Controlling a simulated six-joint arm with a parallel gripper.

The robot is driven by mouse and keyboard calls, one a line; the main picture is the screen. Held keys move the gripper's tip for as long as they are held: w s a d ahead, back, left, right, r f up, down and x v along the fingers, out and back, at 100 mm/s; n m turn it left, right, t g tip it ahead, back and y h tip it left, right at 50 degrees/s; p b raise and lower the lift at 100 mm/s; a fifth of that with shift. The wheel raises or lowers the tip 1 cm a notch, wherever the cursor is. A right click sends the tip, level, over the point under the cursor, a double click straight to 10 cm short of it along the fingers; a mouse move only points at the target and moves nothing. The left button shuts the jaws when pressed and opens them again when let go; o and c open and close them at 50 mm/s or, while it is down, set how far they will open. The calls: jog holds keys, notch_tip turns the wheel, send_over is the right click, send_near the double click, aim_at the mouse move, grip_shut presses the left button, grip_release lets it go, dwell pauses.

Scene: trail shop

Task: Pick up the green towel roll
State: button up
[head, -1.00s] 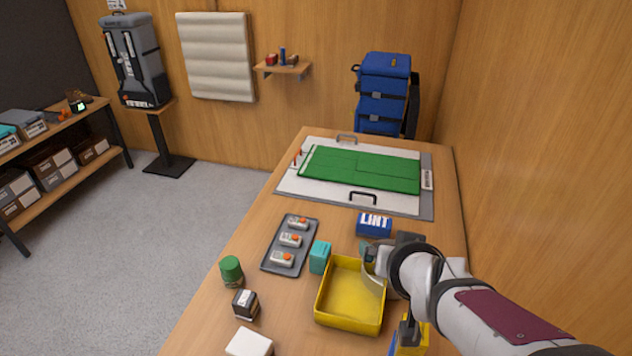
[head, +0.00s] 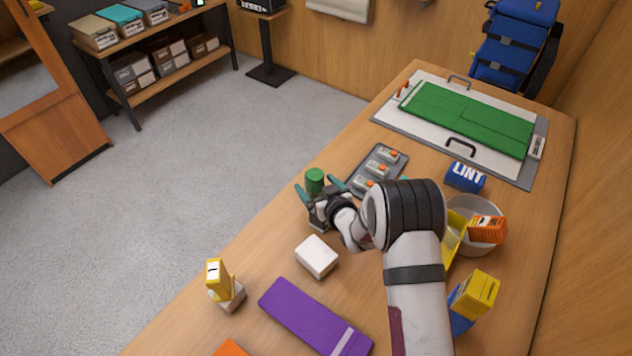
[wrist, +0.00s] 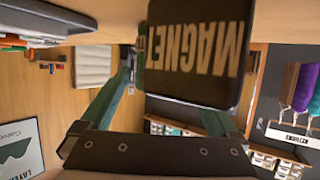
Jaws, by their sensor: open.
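In the head view the green towel roll (head: 314,181) stands upright near the table's left edge, left of the grey tray. My gripper (head: 320,191) is open, with its two teal fingers spread on either side of the roll's near side. I cannot tell whether they touch it. In the wrist view a dark box marked MAGNET (wrist: 196,50) fills the space between my gripper's fingers (wrist: 165,85). In the head view my gripper mostly hides that spot.
A white box (head: 317,256) stands close in front of my gripper. A grey tray (head: 357,163) with small packs is to the right. Beyond the table's left edge is open floor.

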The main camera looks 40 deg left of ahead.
aim_at(311, 173)
jog(key=x, duration=0.3)
jog(key=r+x, duration=0.1)
jog(key=x, duration=0.1)
jog(key=shift+w+a+f, duration=0.15)
jog(key=shift+w+a, duration=0.1)
jog(key=shift+w, duration=0.25)
grip_shut()
